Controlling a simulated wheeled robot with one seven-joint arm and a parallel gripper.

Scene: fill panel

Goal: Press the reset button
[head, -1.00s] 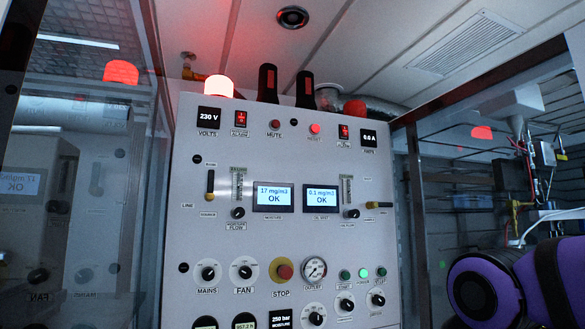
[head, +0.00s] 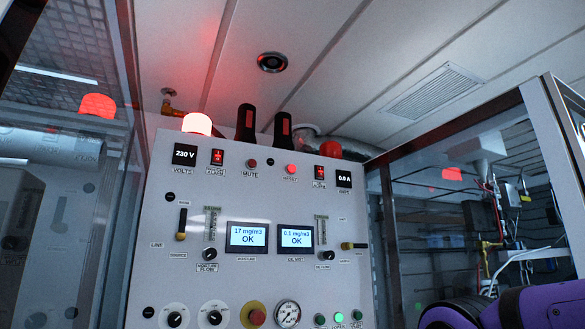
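The reset button (head: 291,169) is a small lit red button near the top of the grey control panel (head: 210,290), with a RESET label under it. It sits between the dark red mute button (head: 252,163) and a red switch (head: 322,174). Nothing covers it. My purple and black arm shows at the lower right, well below and to the right of the button. My gripper is not in view.
Two displays (head: 247,236) reading OK sit mid-panel. A red stop button (head: 257,317) is at the bottom. A lit red beacon (head: 197,124) and an unlit one (head: 331,149) stand on top. Glass-walled frames flank the panel. Space before the panel looks clear.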

